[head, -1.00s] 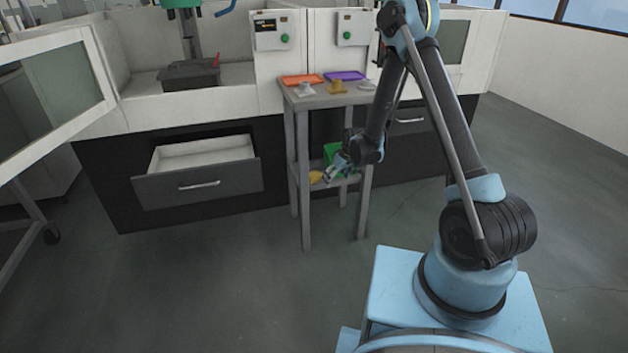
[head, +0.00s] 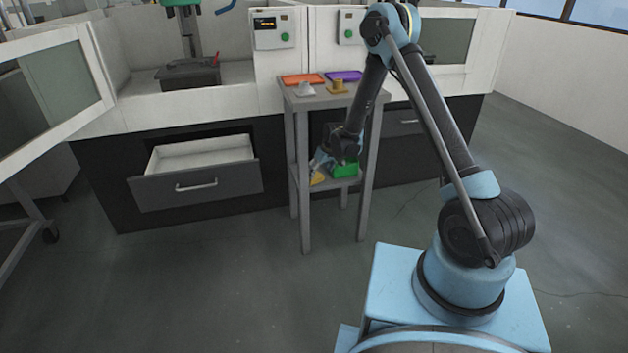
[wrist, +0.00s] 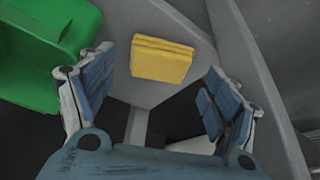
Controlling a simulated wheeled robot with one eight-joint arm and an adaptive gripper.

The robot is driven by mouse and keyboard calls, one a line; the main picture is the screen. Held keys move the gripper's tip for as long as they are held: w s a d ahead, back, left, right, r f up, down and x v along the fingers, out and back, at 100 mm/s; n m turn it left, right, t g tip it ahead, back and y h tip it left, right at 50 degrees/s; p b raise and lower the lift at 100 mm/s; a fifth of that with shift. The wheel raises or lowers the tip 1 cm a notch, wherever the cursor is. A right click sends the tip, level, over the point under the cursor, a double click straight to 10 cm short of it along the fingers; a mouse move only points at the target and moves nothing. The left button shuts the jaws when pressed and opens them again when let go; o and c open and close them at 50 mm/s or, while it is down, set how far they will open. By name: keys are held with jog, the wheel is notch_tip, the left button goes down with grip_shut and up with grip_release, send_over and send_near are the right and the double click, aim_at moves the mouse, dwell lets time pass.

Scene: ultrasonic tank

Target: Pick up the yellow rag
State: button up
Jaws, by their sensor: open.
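The yellow rag (wrist: 161,60) is a folded, flat block lying on the lower shelf (wrist: 133,90) of the grey stand. In the wrist view it lies ahead of my gripper (wrist: 155,95), between the lines of the two spread fingers and apart from both. My gripper is open and empty. In the head view the rag (head: 317,178) shows at the left of the lower shelf, partly covered by my gripper (head: 318,165).
A green bin (head: 345,169) stands on the same shelf to the right; in the wrist view it (wrist: 35,60) is close to the left finger. The stand's legs (head: 302,190) flank the shelf. Trays and small pieces are on the stand's top (head: 330,97). An open drawer (head: 195,180) is at left.

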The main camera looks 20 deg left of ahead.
aim_at(315, 176)
jog(key=shift+w+a, duration=0.2)
jog(key=shift+a, duration=0.15)
jog(key=x, duration=0.4)
jog(key=shift+w+a+r, duration=0.15)
jog(key=shift+a, duration=0.15)
jog(key=shift+w+a+f, duration=0.1)
jog(key=shift+w+f, duration=0.1)
jog(key=shift+f, duration=0.4)
jog(key=c, duration=0.9)
jog(key=shift+r, duration=0.1)
